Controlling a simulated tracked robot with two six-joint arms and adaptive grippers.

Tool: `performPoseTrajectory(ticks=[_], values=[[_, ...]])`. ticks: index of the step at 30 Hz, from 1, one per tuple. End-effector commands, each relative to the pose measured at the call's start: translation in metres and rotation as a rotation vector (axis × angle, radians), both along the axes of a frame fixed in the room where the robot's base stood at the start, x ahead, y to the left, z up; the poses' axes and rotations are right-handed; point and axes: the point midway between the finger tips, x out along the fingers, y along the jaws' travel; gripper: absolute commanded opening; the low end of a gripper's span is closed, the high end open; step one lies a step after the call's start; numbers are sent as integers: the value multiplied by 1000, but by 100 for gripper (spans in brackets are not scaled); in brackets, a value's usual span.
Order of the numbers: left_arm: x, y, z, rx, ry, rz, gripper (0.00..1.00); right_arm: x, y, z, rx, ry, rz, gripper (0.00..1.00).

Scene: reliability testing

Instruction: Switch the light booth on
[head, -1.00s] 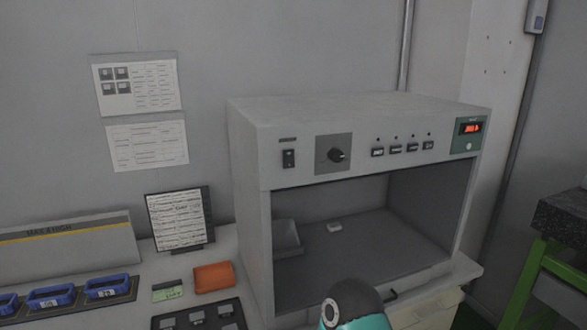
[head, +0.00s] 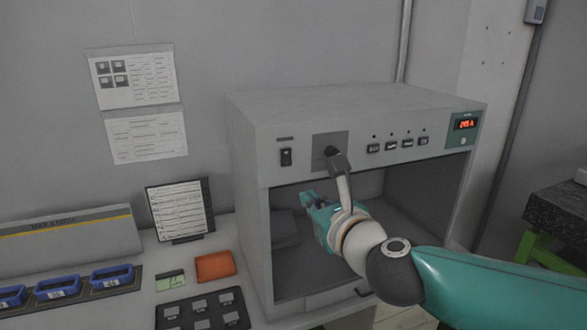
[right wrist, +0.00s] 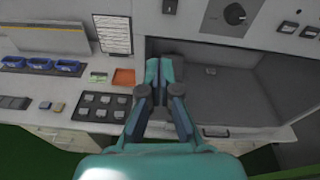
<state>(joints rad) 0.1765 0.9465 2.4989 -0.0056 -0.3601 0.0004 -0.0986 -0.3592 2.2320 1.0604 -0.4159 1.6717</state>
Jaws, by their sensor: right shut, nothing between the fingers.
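The light booth (head: 250,130) is a grey box with an open dark chamber and a front panel above it. A black rocker switch (head: 286,157) sits at the panel's left end; it also shows at the top of the right wrist view (right wrist: 170,6). My right gripper (head: 308,199) is in front of the chamber opening, below and slightly right of the switch, apart from it. In the right wrist view its fingers (right wrist: 158,70) are together and empty. The chamber looks dark inside. My left gripper is not in view.
A round dial (right wrist: 235,14) is right of the switch; my right arm partly covers it in the head view. Several buttons (head: 390,146) and a red-lit display (head: 466,124) follow.

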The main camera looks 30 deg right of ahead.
Motion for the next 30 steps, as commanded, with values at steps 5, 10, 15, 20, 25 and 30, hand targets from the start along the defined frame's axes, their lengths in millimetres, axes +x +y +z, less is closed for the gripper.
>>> performPoseTrajectory(ticks=[5,10,15,20,25,30], values=[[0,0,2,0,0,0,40,-15,-7,25,122,-75,-34,0],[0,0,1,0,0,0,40,-15,-8,25,127,-78,-36,0],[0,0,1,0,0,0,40,-14,-8,25,125,-76,-35,0],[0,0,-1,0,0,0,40,-6,-10,23,124,-76,-36,0],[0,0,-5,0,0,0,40,18,-16,19,123,-73,-37,0],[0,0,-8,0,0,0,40,52,-24,14,122,-72,-37,0]])
